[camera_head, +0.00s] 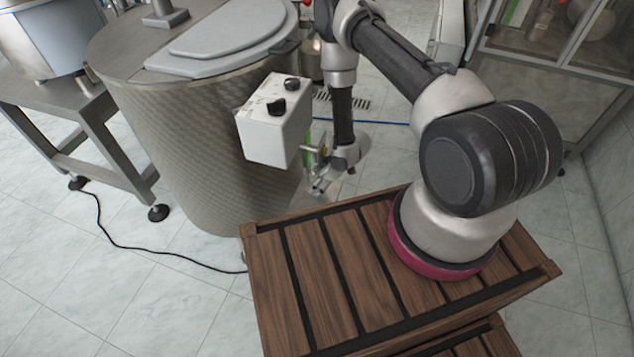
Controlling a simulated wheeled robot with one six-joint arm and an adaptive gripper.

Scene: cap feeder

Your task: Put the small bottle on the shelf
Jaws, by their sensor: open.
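I cannot make out a small bottle in this view. No shelf can be told for sure either. My gripper (323,184) hangs low beside the large metal drum, just below and right of the white control box. It is open, and I see nothing held in it. Its fingers are small and partly blurred into the background here.
The large drum (200,150) with a grey lid stands left of my arm. The white control box (273,120) with black knobs is at its side. A metal stand (95,120) is at far left. A glass-fronted cabinet (560,50) is at upper right. A black cable (130,246) crosses the tiled floor.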

